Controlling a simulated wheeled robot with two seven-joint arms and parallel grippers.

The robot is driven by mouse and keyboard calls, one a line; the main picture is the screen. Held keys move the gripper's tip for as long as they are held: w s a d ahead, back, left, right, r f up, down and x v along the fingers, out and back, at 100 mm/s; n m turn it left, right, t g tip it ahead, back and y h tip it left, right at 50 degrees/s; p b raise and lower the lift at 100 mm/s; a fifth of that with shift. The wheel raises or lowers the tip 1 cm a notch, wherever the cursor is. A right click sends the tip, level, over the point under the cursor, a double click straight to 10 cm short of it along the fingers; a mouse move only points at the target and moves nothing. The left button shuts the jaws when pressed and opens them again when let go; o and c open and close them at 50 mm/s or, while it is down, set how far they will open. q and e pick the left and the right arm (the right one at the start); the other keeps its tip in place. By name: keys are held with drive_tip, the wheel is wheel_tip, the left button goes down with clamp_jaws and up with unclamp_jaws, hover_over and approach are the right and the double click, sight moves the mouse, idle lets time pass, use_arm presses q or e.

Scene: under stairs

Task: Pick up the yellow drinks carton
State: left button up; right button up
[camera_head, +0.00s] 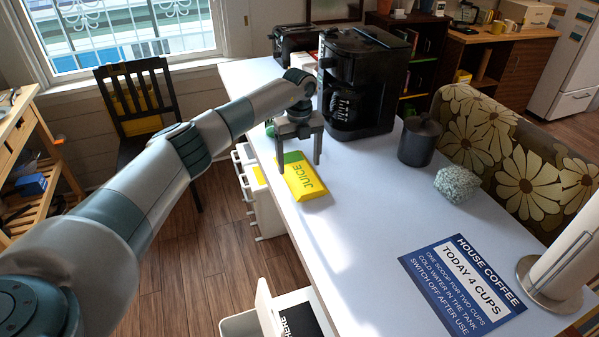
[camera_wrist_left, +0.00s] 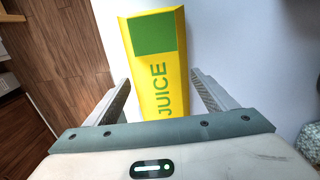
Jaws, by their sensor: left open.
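The yellow drinks carton (camera_head: 301,178) lies flat on the white table near its left edge, with a green panel and the word JUICE on it. My left gripper (camera_head: 300,165) is open above the carton. In the left wrist view the carton (camera_wrist_left: 157,70) shows between the two open fingers (camera_wrist_left: 163,100) and reaches beyond them, with a gap on either side. I see no contact between fingers and carton. My right gripper is in neither view.
A black coffee maker (camera_head: 362,85) stands just behind my left gripper. The white table (camera_head: 360,215) is clear right of the carton.

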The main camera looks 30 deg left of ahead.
use_arm(q)
drive_tip(key=shift+f, duration=0.8)
drive_tip(key=shift+c, duration=0.7)
drive_tip(key=c, duration=1)
drive_tip(key=shift+r, duration=0.1)
